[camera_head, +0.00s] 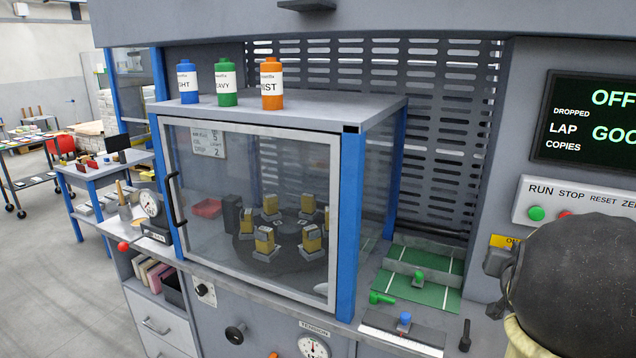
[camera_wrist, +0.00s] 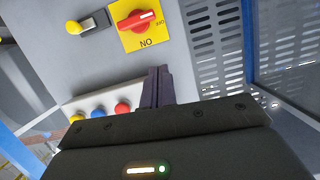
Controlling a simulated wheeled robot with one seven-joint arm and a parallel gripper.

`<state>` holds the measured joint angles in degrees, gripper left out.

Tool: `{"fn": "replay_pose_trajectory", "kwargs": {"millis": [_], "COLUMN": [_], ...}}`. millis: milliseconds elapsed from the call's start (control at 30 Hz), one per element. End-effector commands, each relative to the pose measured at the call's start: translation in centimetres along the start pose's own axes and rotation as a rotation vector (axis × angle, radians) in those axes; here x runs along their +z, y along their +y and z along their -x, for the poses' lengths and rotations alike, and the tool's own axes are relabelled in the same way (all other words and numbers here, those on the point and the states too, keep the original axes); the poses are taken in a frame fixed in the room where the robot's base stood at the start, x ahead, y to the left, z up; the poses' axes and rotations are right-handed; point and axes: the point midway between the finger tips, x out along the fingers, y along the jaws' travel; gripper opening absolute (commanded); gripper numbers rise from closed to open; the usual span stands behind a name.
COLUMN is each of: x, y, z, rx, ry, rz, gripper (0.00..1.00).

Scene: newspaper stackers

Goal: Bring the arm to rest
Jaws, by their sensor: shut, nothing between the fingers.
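My gripper (camera_wrist: 158,72) shows in the wrist view with its two dark fingers together and nothing between them. It is in front of a grey panel with a red rotary switch (camera_wrist: 137,20) on a yellow plate. I cannot tell whether the fingertips touch anything. In the head view a dark rounded link of my arm (camera_head: 575,285) fills the lower right, in front of the control panel (camera_head: 590,203). The fingers are not visible in that view.
A glazed cabinet (camera_head: 345,240) with blue posts stands in the middle, with blue, green and orange bottles (camera_head: 271,84) on top. A green tray (camera_head: 420,292) sits to its right. Yellow, blue and red buttons (camera_wrist: 98,112) are left of my fingers. Open floor (camera_head: 40,270) lies far left.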

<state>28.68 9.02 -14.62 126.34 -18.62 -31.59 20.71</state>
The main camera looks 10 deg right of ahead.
Motion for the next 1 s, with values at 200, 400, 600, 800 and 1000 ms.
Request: {"fn": "replay_pose_trajectory", "kwargs": {"millis": [200,400,600,800,1000], "x": [4.1,10.9,16.6,19.6,20.0], "y": [-6.6,-14.2,-18.5,-19.2,-19.2], "z": [2.6,9.5,19.2,25.6,26.2], "rx": [-0.069,-0.183,-0.309,-0.383,-0.388], "ry": [-0.218,-0.549,-0.864,-1.051,-1.070], "rz": [0.052,0.187,0.377,0.511,0.523], "gripper": [0.00,0.00,0.00,0.00,0.00]}}
